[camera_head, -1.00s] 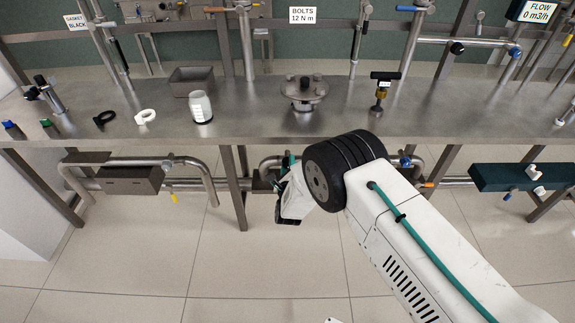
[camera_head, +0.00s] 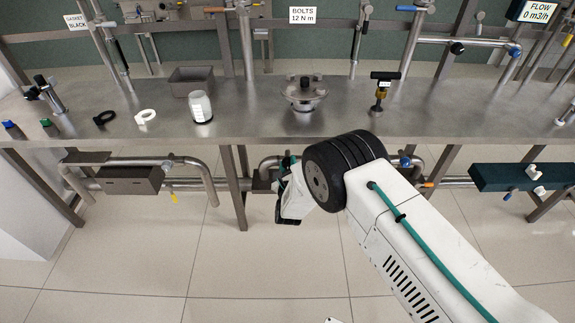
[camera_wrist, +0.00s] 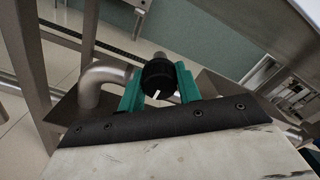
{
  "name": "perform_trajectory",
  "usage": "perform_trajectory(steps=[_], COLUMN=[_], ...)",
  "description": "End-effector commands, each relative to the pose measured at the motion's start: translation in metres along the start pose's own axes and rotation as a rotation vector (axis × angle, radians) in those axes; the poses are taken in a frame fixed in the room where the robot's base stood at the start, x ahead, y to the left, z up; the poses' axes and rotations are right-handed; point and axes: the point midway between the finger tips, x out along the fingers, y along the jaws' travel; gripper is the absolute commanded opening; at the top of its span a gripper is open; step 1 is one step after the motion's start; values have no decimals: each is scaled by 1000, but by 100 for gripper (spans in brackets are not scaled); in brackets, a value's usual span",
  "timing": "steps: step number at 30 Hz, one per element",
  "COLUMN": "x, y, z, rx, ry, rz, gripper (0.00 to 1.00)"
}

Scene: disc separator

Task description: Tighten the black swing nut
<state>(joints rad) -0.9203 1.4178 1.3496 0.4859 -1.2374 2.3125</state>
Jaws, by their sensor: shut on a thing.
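The black swing nut (camera_wrist: 158,76) shows in the wrist view as a round black knob with a white mark on its near face. It sits between the two teal fingers of my gripper (camera_wrist: 158,88), one on each side. My gripper is shut on it. A metal stub shows just behind the nut. In the head view my gripper (camera_head: 287,164) is below the front edge of the steel bench, by the lower pipework.
A bent steel pipe (camera_wrist: 100,78) lies close left of my fingers in the wrist view. The steel bench (camera_head: 245,125) hangs over my gripper. The floor in front is clear.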

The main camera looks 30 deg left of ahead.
Motion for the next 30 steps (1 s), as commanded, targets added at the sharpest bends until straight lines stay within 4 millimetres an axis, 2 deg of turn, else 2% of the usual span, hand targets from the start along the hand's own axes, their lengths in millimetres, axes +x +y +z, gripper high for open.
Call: perform_trajectory(steps=[2,3,5,13,16,24,30], x=[-2,-2,-1,-1,-6,-51,-75], y=[2,2,2,0,1,2,2], z=[-1,-1,-1,-1,-1,0,0], rx=[-1,-1,-1,-1,-1,-2,-2], ry=[2,2,2,2,2,2,2], rz=[4,4,4,1,3,5,4], gripper=[11,39,55,55,55,55,55])
